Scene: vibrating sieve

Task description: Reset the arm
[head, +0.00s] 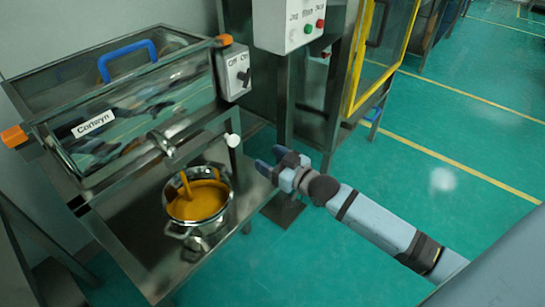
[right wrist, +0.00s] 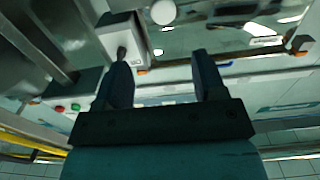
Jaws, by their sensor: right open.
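My right gripper (head: 277,163) reaches in from the lower right in the head view, to the right of the steel table. It is open and empty; its two dark fingers stand apart in the right wrist view (right wrist: 160,78). It is apart from the pot and from the sieve machine. My left gripper is not in view.
The glass-fronted sieve machine (head: 150,115) with a blue handle stands at left. Below it a steel pot (head: 170,229) of orange material sits on the steel table (head: 130,225). A switch box (head: 234,72), a button box (head: 300,25) and a yellow-framed cabinet (head: 357,60) stand behind. Green floor is free at right.

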